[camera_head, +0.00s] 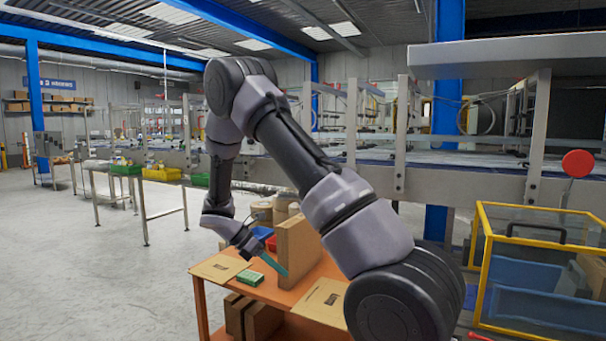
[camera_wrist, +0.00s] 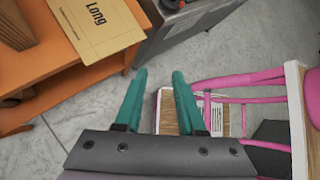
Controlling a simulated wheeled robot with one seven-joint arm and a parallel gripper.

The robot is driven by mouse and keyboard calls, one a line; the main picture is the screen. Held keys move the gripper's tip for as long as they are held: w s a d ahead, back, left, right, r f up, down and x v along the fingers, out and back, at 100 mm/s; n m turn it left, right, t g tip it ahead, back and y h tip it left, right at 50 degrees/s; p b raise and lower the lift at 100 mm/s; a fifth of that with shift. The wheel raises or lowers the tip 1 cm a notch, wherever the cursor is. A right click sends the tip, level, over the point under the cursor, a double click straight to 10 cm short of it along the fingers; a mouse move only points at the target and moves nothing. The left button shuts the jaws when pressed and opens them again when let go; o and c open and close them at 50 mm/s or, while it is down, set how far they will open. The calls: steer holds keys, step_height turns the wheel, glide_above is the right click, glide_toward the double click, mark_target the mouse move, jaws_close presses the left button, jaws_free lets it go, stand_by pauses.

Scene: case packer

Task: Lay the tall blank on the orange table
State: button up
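The orange table (camera_head: 284,285) stands in front of me. Flat brown blanks lie on its top, one at the left (camera_head: 219,267) and one at the right front (camera_head: 326,299); their head-view print is too small to read. In the wrist view, a blank printed "Long" (camera_wrist: 98,24) lies on the orange table (camera_wrist: 92,75). I cannot make out a blank marked tall. My gripper (camera_head: 273,263) has teal fingers and is beside the upright carton in the head view. In the wrist view my gripper (camera_wrist: 158,75) is open, with nothing visibly gripped.
A yellow-framed bin (camera_head: 481,262) is at right. A pink frame (camera_wrist: 240,82) and a brown, white-edged item (camera_wrist: 170,112) lie below my fingers.

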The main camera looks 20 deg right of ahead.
steer(key=s+r+m+t+y, duration=0.3)
steer(key=s+r+m, duration=0.4)
steer(key=r, duration=0.3)
steer(key=s+a+r+m+t+y, duration=0.1)
steer(key=s+r+m+t+y, duration=0.2)
steer(key=s+r+m, duration=0.4)
steer(key=s+r+m+t+y, duration=0.4)
steer(key=s+r+m, duration=0.4)
steer(key=r, duration=0.6)
steer(key=shift+a+r+m+y, duration=0.2)
steer(key=shift+r+m+y, duration=0.15)
steer(key=shift+m, duration=0.35)
steer(key=shift+d, duration=0.1)
